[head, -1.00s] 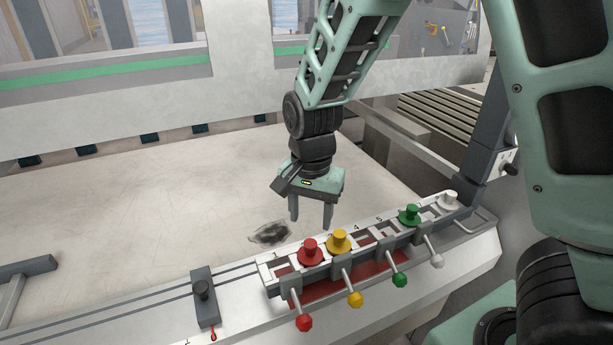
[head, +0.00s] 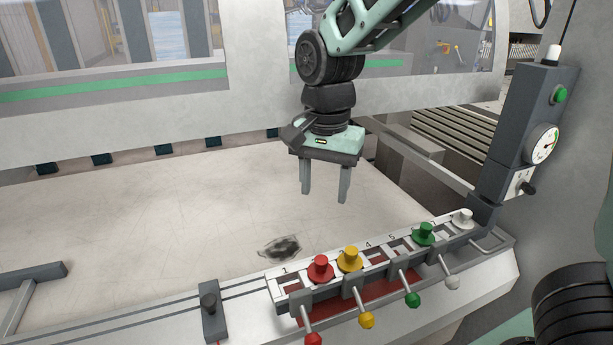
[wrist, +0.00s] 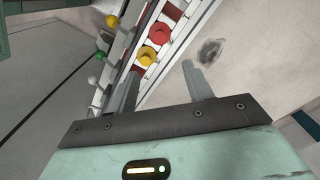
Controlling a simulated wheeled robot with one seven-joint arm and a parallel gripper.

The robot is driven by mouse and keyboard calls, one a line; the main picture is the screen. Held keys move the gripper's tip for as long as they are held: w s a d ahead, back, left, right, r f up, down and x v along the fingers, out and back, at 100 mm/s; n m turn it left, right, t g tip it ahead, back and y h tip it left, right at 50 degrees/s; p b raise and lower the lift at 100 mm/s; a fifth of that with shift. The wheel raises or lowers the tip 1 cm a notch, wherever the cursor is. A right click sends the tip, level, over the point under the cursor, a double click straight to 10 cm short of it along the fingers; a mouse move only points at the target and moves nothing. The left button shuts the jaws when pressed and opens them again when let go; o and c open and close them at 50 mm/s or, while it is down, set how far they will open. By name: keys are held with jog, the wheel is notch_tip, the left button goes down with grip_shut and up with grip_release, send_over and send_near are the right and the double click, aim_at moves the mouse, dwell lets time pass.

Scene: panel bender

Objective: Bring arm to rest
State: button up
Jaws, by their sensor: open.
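My gripper (head: 325,198) hangs from my arm over the pale bed of the panel bender, fingers pointing down and apart, with nothing between them. It is above and behind the row of coloured knobs and touches nothing.
The slotted rail (head: 293,284) along the bed's front edge holds red (head: 320,268), yellow (head: 350,259), green (head: 424,234) and white (head: 462,219) knobs, with levers in front. A post with a gauge (head: 542,144) stands at right. The bed (head: 130,225) is mostly clear, with a dark smudge (head: 280,247).

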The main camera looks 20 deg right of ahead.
jog(key=s+a+f+n+b, duration=0.2)
jog(key=s+f+n, duration=0.3)
jog(key=s+n, duration=0.3)
jog(key=s+a+f+n+b, duration=0.3)
jog(key=s+n, duration=0.5)
jog(key=s, duration=0.4)
notch_tip(320, 180, down, 2)
jog(key=shift+a+f+n+y+b, duration=0.2)
jog(key=shift+a+n+y+b, duration=0.15)
jog(key=shift+a, duration=0.25)
jog(key=shift+a, duration=0.4)
